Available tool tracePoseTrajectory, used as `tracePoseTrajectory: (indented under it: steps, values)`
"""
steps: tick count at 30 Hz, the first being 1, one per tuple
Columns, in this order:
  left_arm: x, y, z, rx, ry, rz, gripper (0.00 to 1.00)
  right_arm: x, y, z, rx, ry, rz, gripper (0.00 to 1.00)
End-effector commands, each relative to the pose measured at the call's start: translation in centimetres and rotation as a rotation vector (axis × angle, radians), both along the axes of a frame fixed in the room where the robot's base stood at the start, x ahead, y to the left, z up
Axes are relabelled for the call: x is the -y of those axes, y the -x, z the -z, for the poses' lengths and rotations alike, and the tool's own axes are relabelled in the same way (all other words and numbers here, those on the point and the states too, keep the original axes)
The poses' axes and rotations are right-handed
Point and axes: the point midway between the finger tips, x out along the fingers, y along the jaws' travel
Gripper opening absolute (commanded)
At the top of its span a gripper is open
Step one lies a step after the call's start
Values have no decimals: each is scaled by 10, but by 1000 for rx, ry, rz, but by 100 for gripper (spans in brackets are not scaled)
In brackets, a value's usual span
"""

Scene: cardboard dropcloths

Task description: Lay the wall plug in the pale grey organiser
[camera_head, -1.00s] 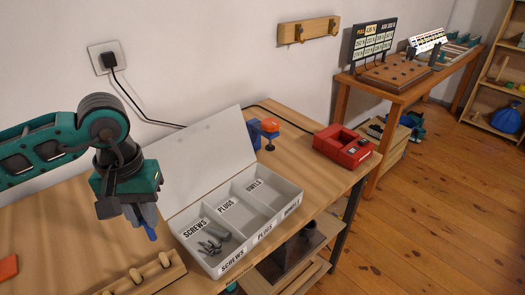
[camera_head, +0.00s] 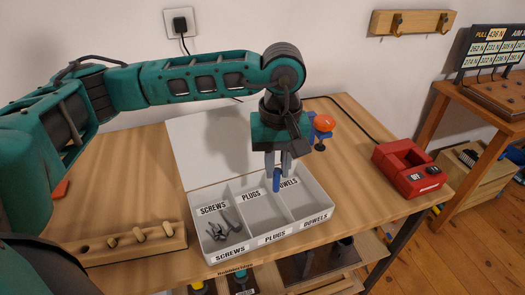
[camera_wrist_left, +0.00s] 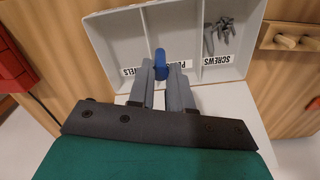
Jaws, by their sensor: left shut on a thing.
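The wall plug (camera_head: 276,181) is a small blue peg, held upright and pointing down in my left gripper (camera_head: 278,168), which is shut on it. It also shows between the fingertips in the left wrist view (camera_wrist_left: 160,60). The pale grey organiser (camera_head: 296,231) stands open on the bench, with three compartments labelled SCREWS, PLUGS and DOWELS. The plug hangs above it, in the head view near the divider between PLUGS and DOWELS; in the wrist view it lines up with the PLUGS compartment. My right gripper is out of view.
Several grey screws (camera_head: 223,226) lie in the SCREWS compartment. The organiser's lid (camera_head: 205,145) is raised behind it. A wooden peg rack (camera_head: 135,245) stands left, a red device (camera_head: 408,168) right, and an orange-topped clamp (camera_head: 322,125) behind my gripper.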

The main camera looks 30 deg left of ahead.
Motion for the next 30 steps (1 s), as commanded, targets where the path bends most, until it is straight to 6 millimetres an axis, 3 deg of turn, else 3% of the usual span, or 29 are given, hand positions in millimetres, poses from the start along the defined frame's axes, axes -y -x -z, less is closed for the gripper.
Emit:
tracePoseTrajectory:
  steps: [24,30]
  values:
    - [-44,-3,-2,10,-2,-1945,0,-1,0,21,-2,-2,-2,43]
    - [-52,-3,-3,9,-1,-2327,0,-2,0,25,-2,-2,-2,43]
